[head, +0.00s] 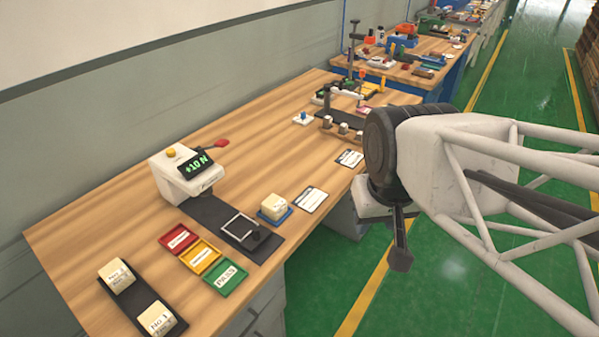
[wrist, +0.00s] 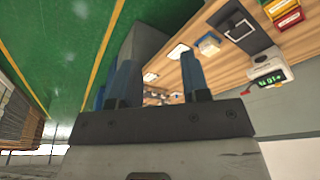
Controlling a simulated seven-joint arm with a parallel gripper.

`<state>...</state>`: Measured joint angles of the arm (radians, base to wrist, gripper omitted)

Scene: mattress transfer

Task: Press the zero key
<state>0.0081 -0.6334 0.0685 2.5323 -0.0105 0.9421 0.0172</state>
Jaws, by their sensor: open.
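A white force gauge (head: 187,175) stands at the back left of the wooden bench. Its green display (head: 195,163) reads about "+10 N". A round yellow button (head: 171,152) sits on its top, and a red-tipped lever (head: 221,143) sticks out behind it. I see no readable zero label, so I cannot tell which part is the zero key. The gauge also shows in the wrist view (wrist: 268,75) at the right. My gripper (head: 400,235) is off the bench's right edge, above the green floor, far from the gauge. In the wrist view its blue fingers (wrist: 160,80) are apart and empty.
A black plate with a metal frame (head: 240,226) extends in front of the gauge. Red (head: 178,237), yellow (head: 200,255) and green (head: 226,278) trays lie nearby. Cream blocks sit on a black tray (head: 140,297) and a blue base (head: 274,214). A clamp fixture (head: 345,120) stands farther back.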

